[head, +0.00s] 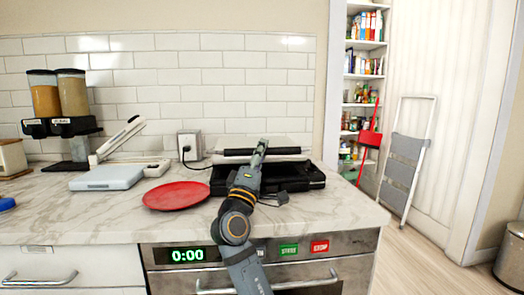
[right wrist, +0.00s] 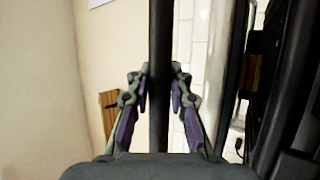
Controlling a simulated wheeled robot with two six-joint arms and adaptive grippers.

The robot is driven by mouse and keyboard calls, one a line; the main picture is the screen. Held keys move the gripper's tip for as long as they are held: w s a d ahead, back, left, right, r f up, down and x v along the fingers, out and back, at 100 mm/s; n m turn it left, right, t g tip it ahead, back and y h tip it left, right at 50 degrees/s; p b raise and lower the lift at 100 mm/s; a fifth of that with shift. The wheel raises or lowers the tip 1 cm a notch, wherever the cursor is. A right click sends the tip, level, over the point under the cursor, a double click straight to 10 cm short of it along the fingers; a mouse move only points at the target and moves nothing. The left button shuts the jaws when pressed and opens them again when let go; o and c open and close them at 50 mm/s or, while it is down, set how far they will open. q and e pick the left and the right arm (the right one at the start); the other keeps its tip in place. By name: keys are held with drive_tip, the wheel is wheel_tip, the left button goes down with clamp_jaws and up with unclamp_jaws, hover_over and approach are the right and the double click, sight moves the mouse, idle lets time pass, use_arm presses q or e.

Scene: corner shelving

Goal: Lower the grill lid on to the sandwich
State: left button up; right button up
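The contact grill stands on the counter right of centre, with its black base (head: 306,180) at the front. Its pale lid (head: 284,140) is raised at the back, with a black handle bar (head: 287,151) across it. My right gripper (head: 262,146) is at the middle of this bar. In the right wrist view the dark bar (right wrist: 160,120) runs between the two fingers of my right gripper (right wrist: 160,80), whose tips close against it from both sides. The sandwich cannot be made out; my right arm covers part of the base. My left gripper is out of view.
A red plate (head: 177,195) lies left of the grill. A pale appliance with a raised arm (head: 107,177) and two dispensers (head: 58,95) stand further left. A wall socket with a plug (head: 188,146) is behind. The counter's right end is clear.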

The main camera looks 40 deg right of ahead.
drive_tip(key=o, duration=0.5)
drive_tip(key=shift+w+d+f, duration=0.1)
drive_tip(key=shift+w+f, duration=0.2)
drive_tip(key=shift+f, duration=0.15)
drive_tip(key=shift+r, duration=0.1)
drive_tip(key=shift+s, duration=0.1)
drive_tip(key=v, duration=0.7)
drive_tip(key=shift+a, duration=0.2)
drive_tip(key=shift+s, duration=0.1)
